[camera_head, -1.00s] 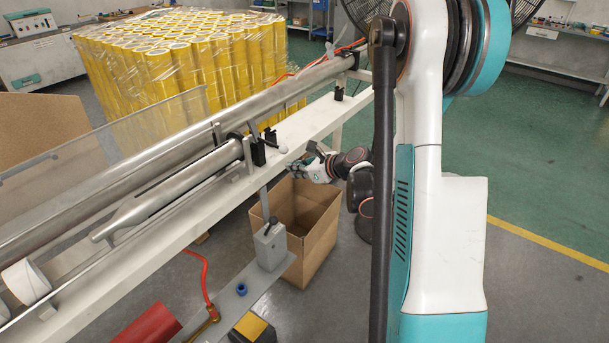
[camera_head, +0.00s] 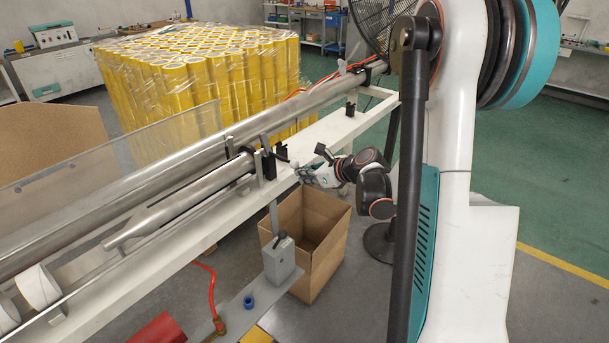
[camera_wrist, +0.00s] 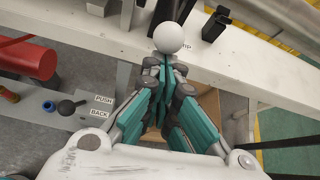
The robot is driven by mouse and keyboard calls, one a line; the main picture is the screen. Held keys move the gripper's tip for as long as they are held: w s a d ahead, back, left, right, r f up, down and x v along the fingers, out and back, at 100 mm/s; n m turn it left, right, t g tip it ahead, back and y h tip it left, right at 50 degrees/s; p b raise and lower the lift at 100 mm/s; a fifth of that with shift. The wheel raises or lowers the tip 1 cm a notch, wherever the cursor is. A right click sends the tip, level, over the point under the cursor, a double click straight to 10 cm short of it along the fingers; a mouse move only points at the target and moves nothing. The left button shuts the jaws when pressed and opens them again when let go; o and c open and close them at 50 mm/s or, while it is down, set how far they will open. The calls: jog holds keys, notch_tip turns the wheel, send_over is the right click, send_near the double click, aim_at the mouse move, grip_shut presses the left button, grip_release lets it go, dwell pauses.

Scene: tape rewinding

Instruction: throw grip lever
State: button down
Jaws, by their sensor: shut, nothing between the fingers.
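A white ball knob (camera_wrist: 173,38), which looks like the end of the grip lever, stands at the edge of the white rail (camera_wrist: 235,60). The lever's shaft is mostly hidden in the wrist view. My gripper (camera_wrist: 165,64) is shut and empty, its fingertips just below the knob in the picture. I cannot tell whether they touch it. In the head view my gripper (camera_head: 308,174) is beside the rail, near the black bracket (camera_head: 268,165), above the open cardboard box.
A grey control box (camera_head: 280,262) has a black-knobbed lever (camera_wrist: 66,107) beside PUSH and BACK labels. A metal roller (camera_head: 180,195) runs along the rail. The cardboard box (camera_head: 325,255) stands below my gripper. Yellow rolls (camera_head: 200,80) are stacked behind.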

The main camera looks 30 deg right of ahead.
jog(key=shift+r+p, duration=0.45)
jog(key=shift+r, duration=0.05)
jog(key=w+r+g+h+p, duration=0.1)
jog(key=r+g+p, duration=0.2)
jog(key=r+p, duration=0.1)
jog(key=w+a+r+g+h+p, duration=0.1)
jog(key=r+g+p, duration=0.3)
jog(key=w+r+g+h+p, duration=0.1)
jog(key=w+r+g+p, duration=0.1)
jog(key=r+g+p, duration=0.1)
jog(key=shift+a+r+h+p, duration=0.3)
jog(key=shift+r+h+p, duration=0.15)
jog(key=shift+p, duration=0.25)
jog(key=shift+w+a+r+p, duration=0.2)
jog(key=shift+w+r+p, duration=0.1)
jog(key=shift+w+r, duration=0.3)
jog(key=shift+w+a+r+p, duration=0.25)
jog(key=shift+w+r, duration=0.2)
jog(key=shift+w, duration=0.25)
jog(key=shift+w+r, duration=0.1)
